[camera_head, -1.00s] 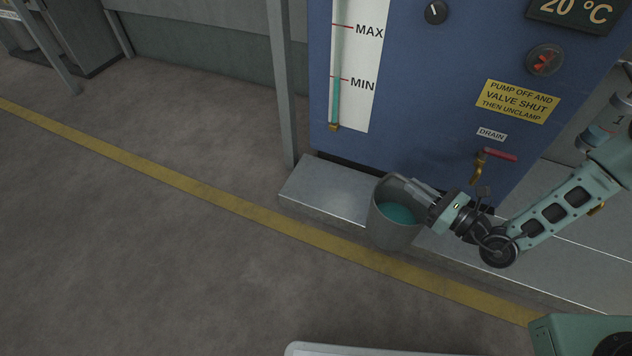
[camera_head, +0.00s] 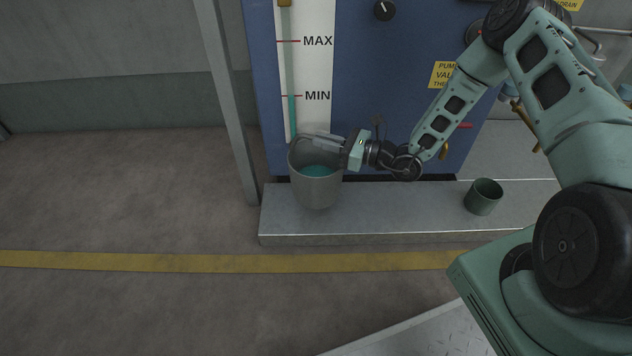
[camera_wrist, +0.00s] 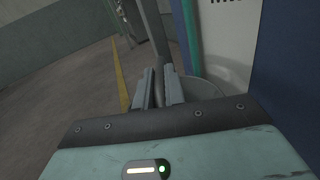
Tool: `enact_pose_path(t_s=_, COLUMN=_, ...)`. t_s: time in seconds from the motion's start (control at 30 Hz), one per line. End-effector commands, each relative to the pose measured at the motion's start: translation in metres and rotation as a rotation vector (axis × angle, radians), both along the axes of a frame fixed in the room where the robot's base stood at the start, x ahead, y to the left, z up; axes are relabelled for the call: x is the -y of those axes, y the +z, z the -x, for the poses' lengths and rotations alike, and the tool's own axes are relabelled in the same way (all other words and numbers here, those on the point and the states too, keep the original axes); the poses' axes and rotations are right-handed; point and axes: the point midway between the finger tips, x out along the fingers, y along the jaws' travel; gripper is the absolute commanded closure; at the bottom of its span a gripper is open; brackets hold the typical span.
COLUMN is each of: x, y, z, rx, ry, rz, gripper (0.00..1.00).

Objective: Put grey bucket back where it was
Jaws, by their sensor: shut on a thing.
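The grey bucket (camera_head: 314,188) is in the head view, upright, with teal liquid (camera_head: 317,171) inside. Most of the bucket is hidden there.
A small dark green cup (camera_head: 484,196) stands on the ledge to the right. The blue machine (camera_head: 390,90) with its level gauge (camera_head: 304,70) rises behind the bucket. A grey post (camera_head: 226,100) stands close at left. A yellow line (camera_head: 190,262) crosses the open floor in front.

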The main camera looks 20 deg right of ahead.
Motion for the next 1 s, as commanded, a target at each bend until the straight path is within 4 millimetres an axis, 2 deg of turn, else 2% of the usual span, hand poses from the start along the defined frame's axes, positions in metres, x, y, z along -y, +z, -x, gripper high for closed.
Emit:
enact_pose_path(t_s=0.03, x=-0.001, y=-0.013, z=0.0, rx=0.003, ry=0.001, rz=-0.002, gripper=1.0)
enact_pose_path(t_s=0.2, x=-0.001, y=-0.04, z=0.0, rx=0.004, ry=0.001, rz=-0.003, gripper=1.0)
enact_pose_path(t_s=0.37, x=-0.001, y=-0.05, z=0.0, rx=0.005, ry=0.001, rz=-0.003, gripper=1.0)
enact_pose_path(t_s=0.6, x=-0.001, y=-0.08, z=0.0, rx=0.005, ry=0.001, rz=-0.004, gripper=1.0)
enact_pose_path(t_s=1.0, x=0.0, y=-0.083, z=0.0, rx=0.005, ry=0.0, rz=-0.004, gripper=1.0)
